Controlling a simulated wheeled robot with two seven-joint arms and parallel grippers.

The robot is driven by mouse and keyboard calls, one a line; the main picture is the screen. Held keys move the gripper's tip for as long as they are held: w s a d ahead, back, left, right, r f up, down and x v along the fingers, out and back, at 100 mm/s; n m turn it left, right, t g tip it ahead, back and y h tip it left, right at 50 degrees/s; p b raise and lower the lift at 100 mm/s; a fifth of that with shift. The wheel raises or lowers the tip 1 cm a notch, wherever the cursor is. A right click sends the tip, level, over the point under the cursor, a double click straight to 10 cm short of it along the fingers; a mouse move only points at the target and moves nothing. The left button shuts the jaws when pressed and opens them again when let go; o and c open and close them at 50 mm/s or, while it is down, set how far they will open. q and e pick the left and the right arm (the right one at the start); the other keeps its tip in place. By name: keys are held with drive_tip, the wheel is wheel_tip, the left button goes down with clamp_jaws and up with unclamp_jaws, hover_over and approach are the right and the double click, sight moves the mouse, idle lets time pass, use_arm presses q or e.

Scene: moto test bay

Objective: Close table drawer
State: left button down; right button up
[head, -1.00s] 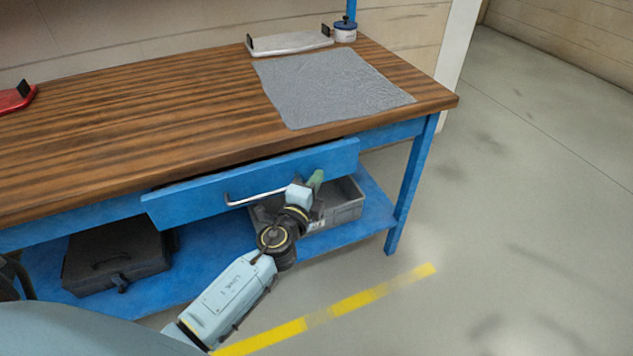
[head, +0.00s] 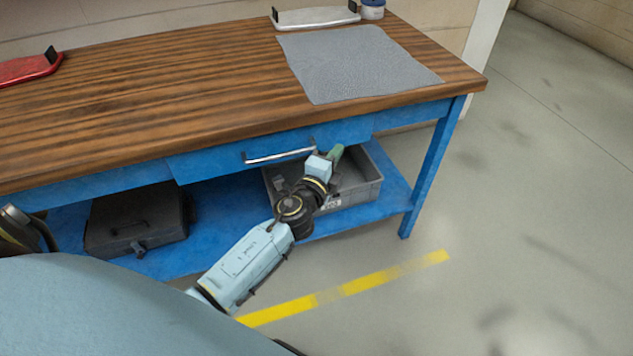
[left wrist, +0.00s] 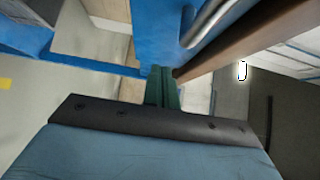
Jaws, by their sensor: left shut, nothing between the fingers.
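The blue table drawer (head: 215,161) is under the wooden tabletop, its front flush or nearly flush with the table's blue frame. Its silver bar handle (head: 280,156) runs along the front. My left gripper (head: 336,152) is at the drawer front's lower edge, right of the handle. Its green fingers are shut with nothing between them. In the left wrist view the shut fingers (left wrist: 162,86) point at the blue drawer front (left wrist: 155,35), with the handle (left wrist: 207,22) beside them. I cannot tell whether the fingertips touch the drawer. My right gripper is not in view.
A grey crate (head: 365,193) and a black case (head: 135,220) stand on the blue lower shelf (head: 235,205). A grey mat (head: 355,62) lies on the tabletop (head: 190,85). The floor to the right is clear apart from a yellow line (head: 350,287).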

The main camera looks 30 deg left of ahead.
use_arm(q)
drive_tip(key=s+d, duration=0.1)
drive_tip(key=s, duration=0.9)
drive_tip(key=shift+s, duration=0.1)
